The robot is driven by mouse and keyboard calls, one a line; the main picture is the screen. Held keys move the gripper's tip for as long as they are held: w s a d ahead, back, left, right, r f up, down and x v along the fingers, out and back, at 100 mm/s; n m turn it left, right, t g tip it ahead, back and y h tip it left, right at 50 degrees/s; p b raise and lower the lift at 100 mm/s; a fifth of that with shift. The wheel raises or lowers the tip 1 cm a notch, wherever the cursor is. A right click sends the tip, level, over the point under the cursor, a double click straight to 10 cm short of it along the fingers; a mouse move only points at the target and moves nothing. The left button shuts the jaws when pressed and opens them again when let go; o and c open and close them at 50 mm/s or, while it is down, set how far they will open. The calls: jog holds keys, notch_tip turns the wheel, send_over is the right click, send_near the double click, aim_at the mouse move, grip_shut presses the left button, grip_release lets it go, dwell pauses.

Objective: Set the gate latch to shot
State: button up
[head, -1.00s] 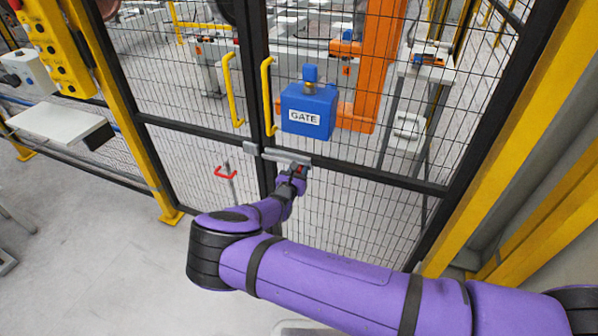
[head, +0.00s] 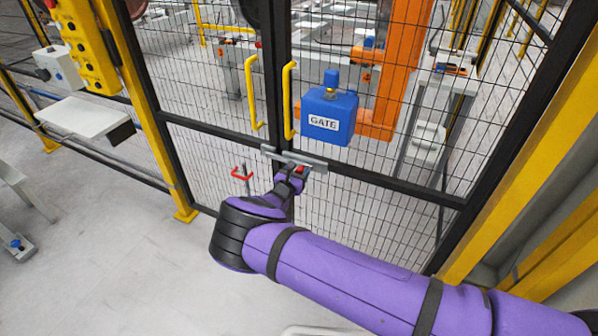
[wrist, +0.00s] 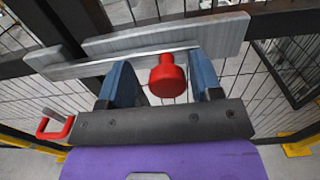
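The gate latch (head: 310,162) is a grey sliding bolt on a plate across the dark gate frame, below the blue GATE box. In the wrist view a thin bar (wrist: 130,62) runs left from the long plate (wrist: 215,37) across the gap between the gate leaves to the grey keeper (wrist: 55,62) and appears to reach it. The latch's red knob (wrist: 167,80) sticks out towards me. My gripper (wrist: 164,88) is at the latch with its blue fingers apart, one either side of the knob. Gaps show beside the knob; contact is hard to tell.
Yellow handles (head: 288,100) stand above the latch, with the blue GATE box (head: 328,114) to their right. A red handle (head: 241,173) shows lower left. A yellow control panel (head: 82,45) and grey shelf (head: 85,117) are left. The floor before the gate is clear.

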jog(key=v, duration=1)
jog(key=shift+s, duration=0.35)
jog(key=shift+s+a, duration=0.15)
jog(key=shift+a, duration=0.05)
